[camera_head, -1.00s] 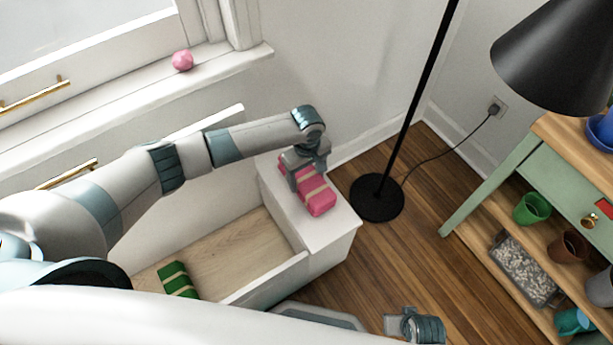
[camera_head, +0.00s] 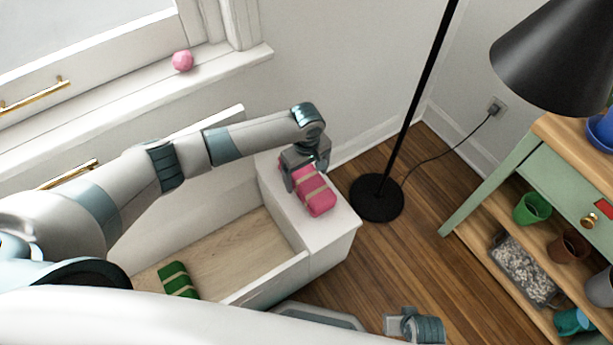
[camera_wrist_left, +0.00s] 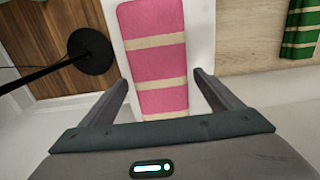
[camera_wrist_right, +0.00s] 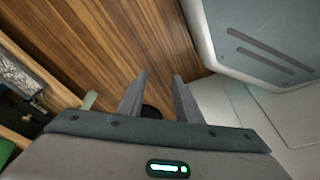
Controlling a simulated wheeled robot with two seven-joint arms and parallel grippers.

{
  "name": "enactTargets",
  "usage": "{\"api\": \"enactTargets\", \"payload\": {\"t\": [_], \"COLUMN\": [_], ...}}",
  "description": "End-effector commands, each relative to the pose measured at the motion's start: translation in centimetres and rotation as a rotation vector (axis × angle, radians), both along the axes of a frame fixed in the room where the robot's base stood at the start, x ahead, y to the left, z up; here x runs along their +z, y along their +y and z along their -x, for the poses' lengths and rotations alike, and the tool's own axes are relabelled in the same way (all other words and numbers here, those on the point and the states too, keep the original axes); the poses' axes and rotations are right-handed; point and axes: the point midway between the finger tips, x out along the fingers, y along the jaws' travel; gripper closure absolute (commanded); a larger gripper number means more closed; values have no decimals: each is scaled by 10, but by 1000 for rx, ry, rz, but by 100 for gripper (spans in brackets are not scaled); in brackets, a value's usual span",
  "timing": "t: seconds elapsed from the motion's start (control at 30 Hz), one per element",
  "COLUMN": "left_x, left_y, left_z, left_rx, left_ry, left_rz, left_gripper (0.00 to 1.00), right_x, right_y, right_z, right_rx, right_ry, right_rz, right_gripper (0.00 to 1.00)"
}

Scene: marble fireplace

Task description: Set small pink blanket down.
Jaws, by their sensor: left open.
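The small pink blanket (camera_head: 318,198) is a folded pink bundle with beige bands. It lies on the white end ledge (camera_head: 341,229) of the white bench box. In the left wrist view the blanket (camera_wrist_left: 158,66) lies lengthwise, its near end between the finger tips. My left gripper (camera_head: 307,183) is open over the blanket's far end, with a finger to each side and gaps between fingers and blanket. My right gripper (camera_wrist_right: 160,80) is low at the bottom of the head view, its two fingers apart and empty over the floor.
A green banded bundle (camera_head: 177,279) lies inside the box's wooden-floored compartment (camera_head: 235,253). A black lamp base (camera_head: 377,198) and pole stand right of the ledge. A green shelf table (camera_head: 489,183) with pots is farther right. A pink ball (camera_head: 182,60) sits on the windowsill.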

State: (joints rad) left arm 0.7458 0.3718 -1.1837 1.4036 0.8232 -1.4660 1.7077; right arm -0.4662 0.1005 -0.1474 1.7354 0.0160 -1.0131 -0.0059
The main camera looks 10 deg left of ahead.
Motion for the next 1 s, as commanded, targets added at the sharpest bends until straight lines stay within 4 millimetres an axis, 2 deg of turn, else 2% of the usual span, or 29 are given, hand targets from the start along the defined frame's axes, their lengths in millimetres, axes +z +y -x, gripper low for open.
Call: {"api": "enactTargets", "payload": {"t": [0.13, 0.4, 0.6, 0.8, 1.0], "left_x": [22, 71, 99, 110, 111], "left_y": [0, -1, 0, 0, 0], "left_z": [-1, -1, -1, 0, 0], "left_rx": [-1, -1, -1, 0, 0], "left_ry": [-3, -3, -1, 0, 0], "left_rz": [1, 3, 1, 0, 0], "left_gripper": [15, 15, 15, 15, 15], "right_x": [-3, -23, -31, -34, -34], "right_y": [-1, -3, -4, -5, -5], "right_z": [0, 14, 15, 10, 8], "right_rx": [0, -1, -1, -1, 0], "right_ry": [-5, 16, 16, 11, 9], "right_rz": [-1, 2, 2, 3, 3], "right_gripper": [69, 69, 69, 69, 69]}}
